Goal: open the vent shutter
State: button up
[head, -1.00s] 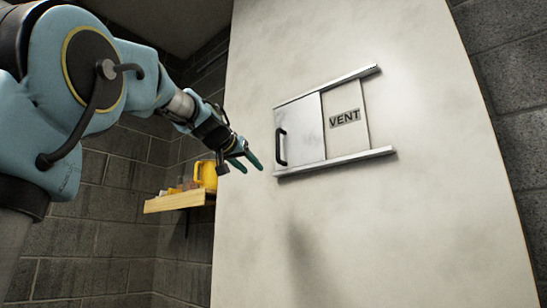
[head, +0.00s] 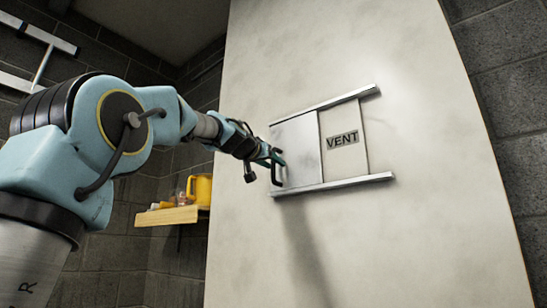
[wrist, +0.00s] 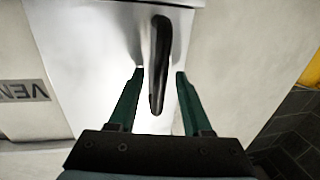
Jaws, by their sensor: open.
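The vent shutter (head: 302,150) is a pale metal sliding panel between an upper rail (head: 330,104) and a lower rail (head: 335,184) on a large pale wall. It covers the left part of the frame; a plate with a VENT label (head: 343,139) shows to its right. Its black bar handle (wrist: 160,62) is at the panel's left edge, partly hidden by my gripper in the head view. My gripper (head: 276,160) is at the handle. In the wrist view its green fingers (wrist: 159,74) are open, one on each side of the handle, with gaps visible.
A metal rack or ladder-like frame (head: 40,52) is at upper left. The pale wall around the shutter is clear.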

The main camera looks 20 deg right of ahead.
jog(key=shift+w+d, duration=0.2)
jog(key=shift+d, duration=0.1)
jog(key=shift+c, duration=0.2)
grip_shut()
dwell(1.1)
